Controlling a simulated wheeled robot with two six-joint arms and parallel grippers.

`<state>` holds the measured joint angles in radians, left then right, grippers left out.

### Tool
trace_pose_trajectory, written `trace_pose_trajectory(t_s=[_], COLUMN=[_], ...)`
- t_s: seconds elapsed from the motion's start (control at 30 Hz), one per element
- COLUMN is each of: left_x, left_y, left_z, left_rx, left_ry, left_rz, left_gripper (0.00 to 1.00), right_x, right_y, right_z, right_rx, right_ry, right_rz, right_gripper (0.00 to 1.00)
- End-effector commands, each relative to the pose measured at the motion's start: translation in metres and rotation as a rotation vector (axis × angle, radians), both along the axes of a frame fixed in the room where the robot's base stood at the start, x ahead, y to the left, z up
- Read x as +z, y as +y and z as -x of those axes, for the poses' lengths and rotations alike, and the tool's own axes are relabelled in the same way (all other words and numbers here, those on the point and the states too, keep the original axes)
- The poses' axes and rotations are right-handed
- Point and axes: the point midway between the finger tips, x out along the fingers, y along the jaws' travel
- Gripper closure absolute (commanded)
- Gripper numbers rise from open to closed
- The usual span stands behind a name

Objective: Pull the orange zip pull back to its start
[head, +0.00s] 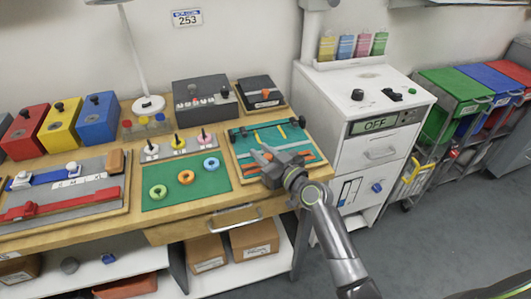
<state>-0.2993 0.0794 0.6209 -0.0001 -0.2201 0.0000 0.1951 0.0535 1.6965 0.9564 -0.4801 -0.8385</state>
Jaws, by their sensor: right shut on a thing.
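A board (234,157) with a teal top lies at the right end of the wooden bench. An orange strip (308,156) runs across its front part, partly covered by my right gripper. My right gripper (259,157) reaches in from the lower right, low over this front part. Its jaws are shut on the orange zip pull, which is mostly hidden by the fingers. My left gripper is not in view.
A green mat (213,198) with three coloured rings lies left of the board. A white cabinet (337,103) stands close on the right, its display reading OFF. Grey boxes (205,103) stand behind. A drawer handle (235,216) projects from the bench front.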

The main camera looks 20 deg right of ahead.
Motion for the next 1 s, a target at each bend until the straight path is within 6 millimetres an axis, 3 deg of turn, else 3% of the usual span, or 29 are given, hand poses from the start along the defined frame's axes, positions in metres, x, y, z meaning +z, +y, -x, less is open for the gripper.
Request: trace_pose_trajectory(t_s=[0.1,0.3,0.67,0.7,0.83,1.0], left_x=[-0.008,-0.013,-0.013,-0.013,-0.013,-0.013], left_y=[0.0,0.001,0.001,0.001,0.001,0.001], left_z=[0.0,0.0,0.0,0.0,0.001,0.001], left_rx=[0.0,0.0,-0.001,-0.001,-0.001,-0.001], left_ry=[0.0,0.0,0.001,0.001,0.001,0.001], left_rz=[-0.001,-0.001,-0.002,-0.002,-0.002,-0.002], left_gripper=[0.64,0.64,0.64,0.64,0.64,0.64], right_x=[-0.003,-0.002,-0.002,-0.002,-0.001,-0.001], right_y=[0.02,0.042,0.046,0.046,0.045,0.045], right_z=[0.001,0.002,0.002,0.002,0.002,0.002], right_rx=[0.002,0.002,0.004,0.004,0.003,0.002], right_ry=[0.0,0.002,0.006,0.005,0.003,0.002], right_rz=[-0.007,-0.004,-0.003,-0.003,-0.003,-0.002], right_gripper=[1.0,1.0,1.0,0.71,0.55,0.55])
